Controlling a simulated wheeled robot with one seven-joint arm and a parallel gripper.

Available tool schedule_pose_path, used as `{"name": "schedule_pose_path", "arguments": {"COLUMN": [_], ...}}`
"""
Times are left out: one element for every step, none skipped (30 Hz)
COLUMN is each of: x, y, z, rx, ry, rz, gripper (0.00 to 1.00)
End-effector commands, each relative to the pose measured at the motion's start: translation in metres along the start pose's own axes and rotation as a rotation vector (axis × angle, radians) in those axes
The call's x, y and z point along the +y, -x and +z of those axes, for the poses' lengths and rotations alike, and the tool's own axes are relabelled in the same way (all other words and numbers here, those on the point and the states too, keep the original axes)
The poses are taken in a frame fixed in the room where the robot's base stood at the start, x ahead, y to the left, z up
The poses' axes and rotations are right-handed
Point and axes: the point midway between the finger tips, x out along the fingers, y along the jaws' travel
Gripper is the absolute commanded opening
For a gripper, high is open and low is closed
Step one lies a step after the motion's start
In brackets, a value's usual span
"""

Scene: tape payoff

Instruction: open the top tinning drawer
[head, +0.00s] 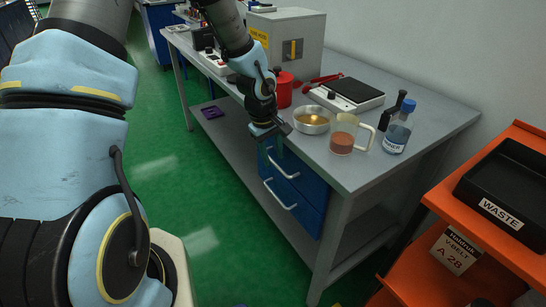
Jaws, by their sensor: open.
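A blue drawer unit hangs under the grey workbench (372,172), its front facing the open floor. The top drawer (304,178) has a pale bar handle (284,169). A lower drawer (302,209) with a similar handle (281,196) is below it. Both look closed. My gripper (270,143) is open and points down at the bench's front edge, just above and left of the top handle. It covers the upper left of the drawer unit. Its fingertips are small and dark, and I cannot tell whether they touch the handle.
On the bench near my gripper are a metal bowl (312,121), a mug of reddish stuff (343,136), a blue-capped bottle (397,132) and a red can (284,92). An orange rack (476,232) with a black waste tray (519,176) stands at right. Green floor (215,205) before the drawers is clear.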

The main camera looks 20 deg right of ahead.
Motion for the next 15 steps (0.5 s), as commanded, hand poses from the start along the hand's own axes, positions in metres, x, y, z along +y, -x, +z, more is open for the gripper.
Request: {"name": "schedule_pose_path", "arguments": {"x": [0.0003,0.0002,0.0001,0.0001,0.0001,0.0001,0.0001,0.0001,0.0001,0.0001,0.0001,0.0001,0.0001,0.0000,0.0000], "y": [-0.0048,-0.0069,-0.0089,-0.0100,-0.0107,-0.0113,-0.0115,-0.0116,-0.0116,-0.0116,-0.0115,-0.0115,-0.0115,-0.0115,-0.0114], "z": [0.0007,0.0005,0.0002,-0.0001,-0.0002,-0.0003,-0.0003,-0.0004,-0.0004,-0.0004,-0.0004,-0.0003,-0.0003,-0.0003,-0.0003], "rx": [-0.001,-0.001,0.000,0.000,0.001,0.001,0.001,0.001,0.001,0.001,0.001,0.001,0.001,0.001,0.001], "ry": [-0.001,-0.001,-0.002,-0.001,-0.001,-0.001,0.000,0.000,0.000,0.000,0.000,0.000,0.000,0.000,0.000], "rz": [-0.001,0.000,0.000,0.000,0.001,0.001,0.001,0.001,0.001,0.001,0.001,0.001,0.001,0.001,0.001], "gripper": [0.43,0.43,0.43,0.43,0.43,0.43,0.43,0.43,0.43,0.43,0.43,0.43,0.43,0.40,0.36]}}
